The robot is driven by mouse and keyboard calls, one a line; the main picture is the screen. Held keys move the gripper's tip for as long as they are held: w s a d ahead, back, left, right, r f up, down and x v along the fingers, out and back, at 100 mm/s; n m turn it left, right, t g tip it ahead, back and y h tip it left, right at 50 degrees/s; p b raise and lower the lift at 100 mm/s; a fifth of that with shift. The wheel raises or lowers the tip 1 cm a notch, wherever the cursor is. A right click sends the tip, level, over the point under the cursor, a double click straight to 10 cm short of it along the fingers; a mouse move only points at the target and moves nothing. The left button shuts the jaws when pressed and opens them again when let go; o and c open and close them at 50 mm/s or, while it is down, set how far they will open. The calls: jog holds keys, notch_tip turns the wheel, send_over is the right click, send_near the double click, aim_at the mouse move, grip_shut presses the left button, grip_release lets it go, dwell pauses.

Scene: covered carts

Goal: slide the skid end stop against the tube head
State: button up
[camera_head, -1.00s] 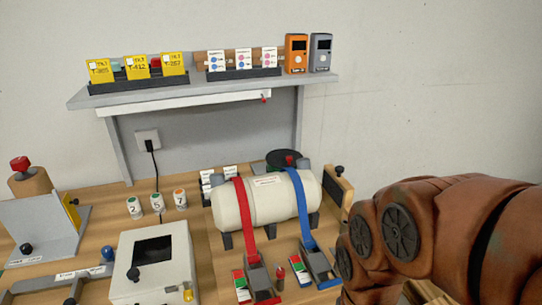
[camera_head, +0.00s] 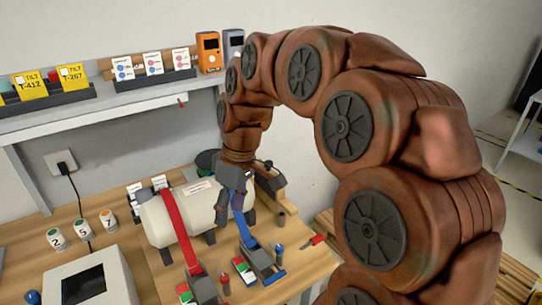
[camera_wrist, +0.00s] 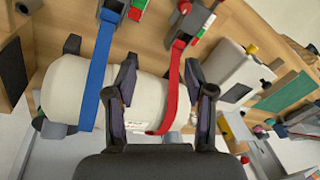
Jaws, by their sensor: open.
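The tube (camera_head: 160,215) is a white cylinder lying on dark feet on the bench, with a red strap (camera_head: 180,225) and a blue strap (camera_head: 243,222) over it. The end stop (camera_head: 278,190) is a wooden block with a black knob, at the tube's right end. My gripper (camera_head: 236,212) is open and empty, pointing down over the tube near the blue strap, and hides part of the tube head. There the dark-faced wooden part (camera_wrist: 14,75) at the left edge looks like the stop, apart from the tube.
Strap buckles (camera_head: 262,264) lie in front of the tube, near a red-handled item (camera_head: 316,240). A white box with a dark screen (camera_head: 85,285) and several numbered cups (camera_head: 81,229) stand left. A shelf (camera_head: 110,104) with cards and devices hangs behind.

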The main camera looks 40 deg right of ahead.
jog(key=w+d+r+n+t+p, duration=0.1)
jog(key=w+d+r+n+t, duration=0.15)
jog(key=w+d, duration=0.75)
jog(key=p, duration=0.1)
send_near(269, 162)
jog(key=f, duration=0.1)
jog(key=shift+n+t+y, duration=0.25)
jog(key=shift+t+y, duration=0.05)
jog(key=shift+t, duration=0.05)
jog(key=shift+p+x, duration=1.4)
jog(key=shift+x, duration=2.35)
jog(key=shift+s+d+f, duration=0.1)
jog(key=shift+s+d, duration=0.05)
grip_shut()
